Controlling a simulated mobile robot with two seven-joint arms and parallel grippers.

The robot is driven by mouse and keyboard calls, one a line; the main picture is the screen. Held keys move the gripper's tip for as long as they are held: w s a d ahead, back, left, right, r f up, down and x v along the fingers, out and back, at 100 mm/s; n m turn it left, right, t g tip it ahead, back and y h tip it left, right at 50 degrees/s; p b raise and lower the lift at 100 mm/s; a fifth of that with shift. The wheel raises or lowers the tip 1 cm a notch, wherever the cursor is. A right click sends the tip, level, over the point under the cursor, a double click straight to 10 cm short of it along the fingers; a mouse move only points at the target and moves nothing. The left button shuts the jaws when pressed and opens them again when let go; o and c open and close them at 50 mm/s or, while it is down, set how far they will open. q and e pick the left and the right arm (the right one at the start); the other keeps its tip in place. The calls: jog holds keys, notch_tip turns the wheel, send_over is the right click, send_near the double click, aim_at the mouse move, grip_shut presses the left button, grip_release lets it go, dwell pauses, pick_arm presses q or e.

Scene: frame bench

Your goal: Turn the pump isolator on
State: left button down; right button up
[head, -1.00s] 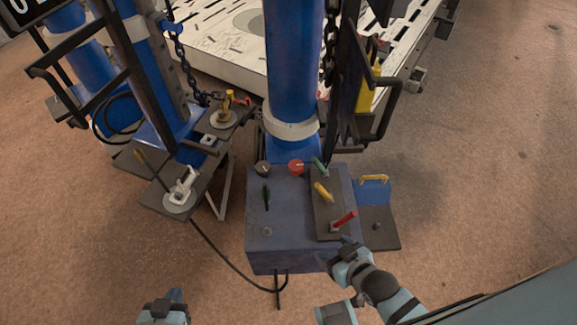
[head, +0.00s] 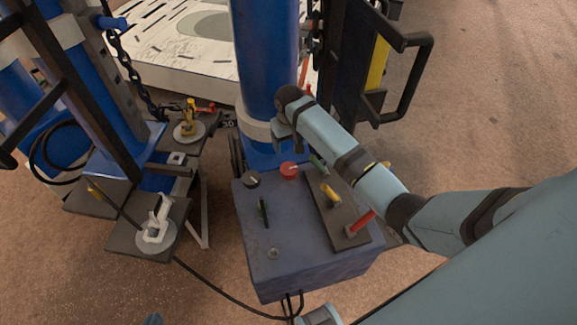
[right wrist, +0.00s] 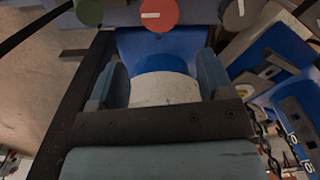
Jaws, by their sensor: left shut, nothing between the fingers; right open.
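A blue-grey control box (head: 300,265) stands below the blue column. On its back edge are a dark rotary knob (head: 251,180), a red rotary knob (head: 289,171) and a green handle (head: 318,164). No readable label shows which control is the pump isolator. My right gripper (head: 287,132) is above the box's back edge, by the column. In the right wrist view its open fingers (right wrist: 160,85) have nothing between them. The red knob (right wrist: 158,13) lies beyond the fingertips, with the dark knob (right wrist: 238,12) to the right. My left gripper (head: 153,319) barely shows at the bottom edge.
A yellow handle (head: 330,195) and a red handle (head: 360,222) are on a dark plate on the box. A dark lever (head: 263,211) stands at the box's left. The blue column (head: 268,70) rises close behind. A side bench (head: 125,240) carries a white clamp (head: 157,220).

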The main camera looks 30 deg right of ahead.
aim_at(289, 168)
notch_tip(289, 168, down, 12)
jog(key=shift+f+b, duration=0.25)
jog(key=shift+b, duration=0.8)
jog(key=shift+f, duration=0.5)
jog(key=c, duration=0.7)
jog(key=shift+o, duration=0.2)
jog(key=shift+r, duration=0.1)
